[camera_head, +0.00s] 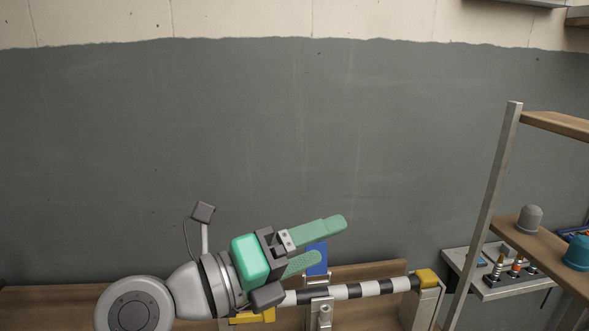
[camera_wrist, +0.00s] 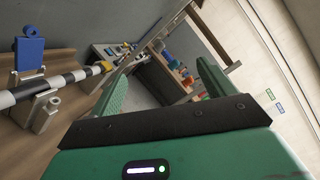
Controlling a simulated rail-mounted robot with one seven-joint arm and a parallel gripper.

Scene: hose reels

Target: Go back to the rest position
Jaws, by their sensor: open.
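My gripper (camera_head: 320,244) has two green fingers spread apart with nothing between them. In the head view it points right and slightly up, above the bench and in front of the dark wall. In the wrist view my gripper (camera_wrist: 165,70) also shows open and empty. A black-and-white striped bar (camera_head: 354,291) lies across metal supports below my gripper; it shows at the left of the wrist view (camera_wrist: 46,86). A blue block (camera_head: 317,258) stands behind the fingers, partly hidden by them; it also shows in the wrist view (camera_wrist: 29,51).
A yellow end piece (camera_head: 427,278) sits at the bar's right end. A wooden shelf unit (camera_head: 492,200) stands at the right, with a grey domed object (camera_head: 529,218) and a teal object (camera_head: 577,253). A tray (camera_head: 497,291) holds small parts. The space above my gripper is clear.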

